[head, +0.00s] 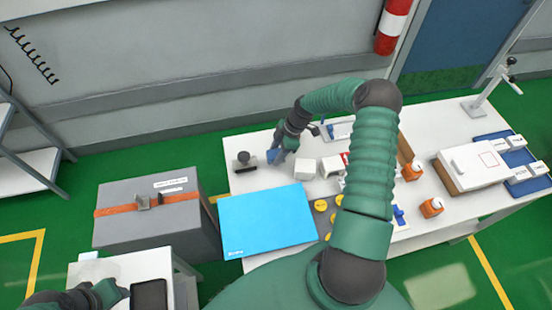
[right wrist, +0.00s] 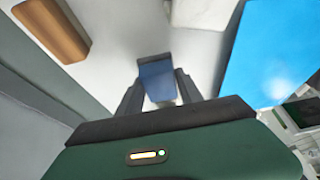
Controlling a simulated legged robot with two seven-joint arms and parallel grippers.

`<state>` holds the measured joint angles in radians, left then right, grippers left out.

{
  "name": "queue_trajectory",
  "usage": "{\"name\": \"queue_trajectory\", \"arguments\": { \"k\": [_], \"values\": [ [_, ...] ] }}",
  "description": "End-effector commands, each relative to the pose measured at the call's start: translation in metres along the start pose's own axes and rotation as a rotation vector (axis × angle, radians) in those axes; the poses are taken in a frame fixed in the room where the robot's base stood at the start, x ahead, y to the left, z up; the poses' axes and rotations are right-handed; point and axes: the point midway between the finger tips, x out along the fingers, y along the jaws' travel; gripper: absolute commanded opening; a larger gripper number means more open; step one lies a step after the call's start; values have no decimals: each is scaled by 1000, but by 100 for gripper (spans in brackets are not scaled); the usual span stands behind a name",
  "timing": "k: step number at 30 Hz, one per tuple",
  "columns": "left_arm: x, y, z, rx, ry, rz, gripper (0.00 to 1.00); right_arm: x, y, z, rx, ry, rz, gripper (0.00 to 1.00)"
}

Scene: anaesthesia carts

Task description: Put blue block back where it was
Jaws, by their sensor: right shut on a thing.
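The blue block (head: 272,156) is at my right gripper (head: 277,152), over the back left part of the white table (head: 238,180). In the right wrist view the blue block (right wrist: 157,80) sits between the two dark fingers of my right gripper (right wrist: 158,88), which is shut on it. I cannot tell whether the block touches the table. My left gripper (head: 108,293) is low at the left, beside a dark tray, and its fingers are too unclear to read.
A dark knobbed stamp-like object (head: 243,163) stands left of the block. White boxes (head: 305,168) stand to its right. A bright blue mat (head: 265,222) lies in front. Orange-capped bottles (head: 431,207) stand further right. A grey box (head: 155,225) with an orange strap is left.

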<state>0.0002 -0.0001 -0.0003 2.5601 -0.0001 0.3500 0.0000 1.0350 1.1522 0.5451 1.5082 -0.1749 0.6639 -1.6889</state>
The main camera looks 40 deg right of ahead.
Motion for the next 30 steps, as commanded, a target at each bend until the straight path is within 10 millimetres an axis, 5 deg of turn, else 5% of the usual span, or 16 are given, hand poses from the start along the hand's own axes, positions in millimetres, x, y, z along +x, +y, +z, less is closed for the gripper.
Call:
{"name": "queue_trajectory", "arguments": {
  "k": [5,11,12,17,26,30],
  "values": [
    [-6,0,-1,0,0,0,36,28,0,12,0,1,-1,0],
    [-5,0,-1,1,0,0,36,32,0,15,0,-1,2,0],
    [-5,0,-1,1,0,0,36,32,0,14,0,-1,1,44],
    [-5,0,-1,1,0,0,36,32,-1,13,0,-3,1,65],
    [-5,0,-1,0,0,0,36,30,0,14,1,0,2,65],
    [-2,0,0,1,0,0,36,14,1,15,1,0,4,65]
  ]
}}
